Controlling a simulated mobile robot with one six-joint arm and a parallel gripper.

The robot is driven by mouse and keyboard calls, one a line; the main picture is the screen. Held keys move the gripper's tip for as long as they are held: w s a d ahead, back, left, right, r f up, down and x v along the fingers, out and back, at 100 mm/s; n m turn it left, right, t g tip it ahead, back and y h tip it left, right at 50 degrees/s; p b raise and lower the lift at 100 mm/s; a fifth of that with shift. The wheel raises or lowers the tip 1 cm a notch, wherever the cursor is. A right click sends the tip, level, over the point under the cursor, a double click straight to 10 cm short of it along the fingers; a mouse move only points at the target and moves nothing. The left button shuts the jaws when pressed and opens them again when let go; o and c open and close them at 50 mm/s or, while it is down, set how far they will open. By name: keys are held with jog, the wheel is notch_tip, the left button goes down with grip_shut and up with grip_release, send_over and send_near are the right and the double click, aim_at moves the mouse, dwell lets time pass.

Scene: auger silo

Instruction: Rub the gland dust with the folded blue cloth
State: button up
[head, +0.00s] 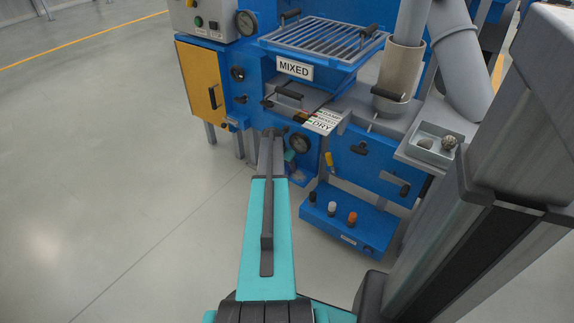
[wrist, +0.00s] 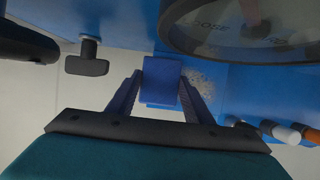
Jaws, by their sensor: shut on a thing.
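In the wrist view my gripper (wrist: 160,92) is shut on the folded blue cloth (wrist: 160,78), a small block of blue between its two dark fingers. The gland dust (wrist: 201,78) is a pale speckled patch on the blue surface just right of the cloth, partly behind the right finger. I cannot tell whether the cloth touches that surface.
A round dial (wrist: 240,22) sits close above the dust. A dark T-handle (wrist: 87,60) stands left of the gripper. A blue tray (head: 345,225) with several small bottles lies low on the right. A yellow door (head: 200,88) is at the left; open floor (head: 110,190) lies before it.

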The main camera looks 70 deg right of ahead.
aim_at(308, 179)
jog(key=shift+s+a+p, duration=0.25)
jog(key=shift+s+p, duration=0.25)
jog(key=shift+s, duration=0.4)
jog(key=shift+s+a+p, duration=0.25)
jog(key=shift+s+p, duration=0.2)
jog(key=shift+s, duration=0.4)
jog(key=shift+s+a+p, duration=0.25)
jog(key=shift+s+p, duration=0.2)
jog(key=shift+s, duration=0.4)
jog(key=shift+s+a+p, duration=0.2)
jog(key=shift+s+p, duration=0.2)
jog(key=shift+s, duration=0.45)
jog(key=shift+s, duration=0.15)
jog(key=shift+s+a, duration=0.1)
jog(key=shift+s, duration=0.1)
jog(key=shift+s+a+f+p, duration=0.1)
jog(key=shift+s+a+p, duration=0.2)
jog(key=shift+s, duration=0.4)
jog(key=shift+s+a+f+p, duration=0.1)
jog(key=shift+s+p, duration=0.3)
jog(key=shift+s, duration=0.3)
jog(key=shift+r+p, duration=0.1)
jog(key=shift+p, duration=0.4)
